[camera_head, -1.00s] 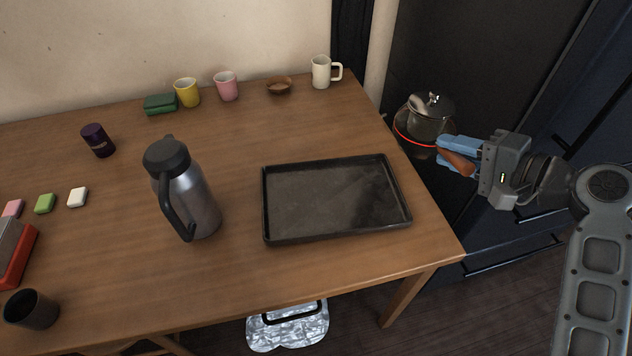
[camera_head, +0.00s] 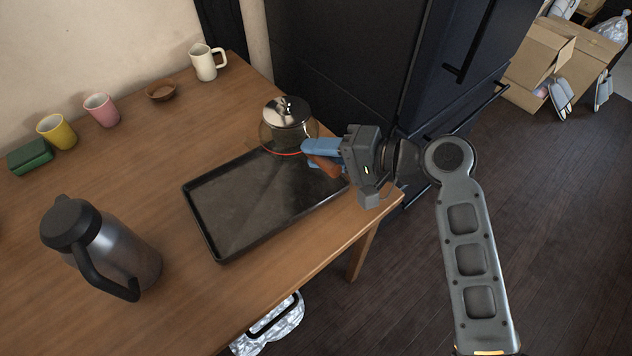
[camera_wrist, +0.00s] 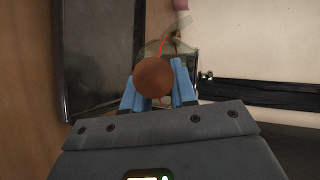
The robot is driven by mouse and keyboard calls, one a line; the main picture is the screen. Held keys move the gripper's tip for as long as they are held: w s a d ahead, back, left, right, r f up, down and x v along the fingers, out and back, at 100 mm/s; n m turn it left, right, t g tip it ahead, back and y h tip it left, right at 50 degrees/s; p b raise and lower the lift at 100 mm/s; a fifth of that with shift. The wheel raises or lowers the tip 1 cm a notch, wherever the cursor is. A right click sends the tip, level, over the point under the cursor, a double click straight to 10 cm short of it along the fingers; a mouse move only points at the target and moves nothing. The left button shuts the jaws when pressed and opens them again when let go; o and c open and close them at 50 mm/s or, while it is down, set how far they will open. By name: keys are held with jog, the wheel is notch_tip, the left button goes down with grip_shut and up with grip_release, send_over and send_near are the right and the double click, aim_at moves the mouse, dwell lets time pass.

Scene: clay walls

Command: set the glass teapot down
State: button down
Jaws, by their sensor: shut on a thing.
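The glass teapot (camera_head: 285,130) has a shiny metal lid, a red band and a brown wooden handle (camera_head: 325,165). My gripper (camera_head: 322,152) has blue fingers shut on that handle. The teapot looks upright and appears in front of the tray's back right corner and the table's right side. I cannot tell whether it touches anything below. In the wrist view the handle's round end (camera_wrist: 154,78) is between the blue fingers and hides most of the teapot (camera_wrist: 180,48).
A black tray (camera_head: 222,243) lies on the wooden table (camera_head: 185,310). A steel jug (camera_head: 125,255) stands front left. A cream mug (camera_head: 205,62), a brown bowl (camera_head: 160,91), and pink (camera_head: 101,110) and yellow (camera_head: 57,132) cups stand along the back. A dark cabinet (camera_head: 345,60) is behind.

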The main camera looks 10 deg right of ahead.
jog(key=shift+s+a+f, duration=0.15)
jog(key=shift+s+f, duration=0.35)
jog(key=shift+f, duration=0.45)
jog(key=shift+s+a+f, duration=0.1)
jog(key=shift+s+f, duration=0.4)
jog(key=shift+f, duration=0.5)
jog(key=shift+s+a+f, duration=0.15)
jog(key=shift+s+f, duration=0.35)
jog(key=shift+f, duration=0.45)
jog(key=c, duration=0.9)
grip_release()
jog(key=shift+d, duration=0.1)
jog(key=v, duration=1.1)
jog(key=shift+s+d+r, duration=0.15)
jog(key=shift+s+d, duration=0.15)
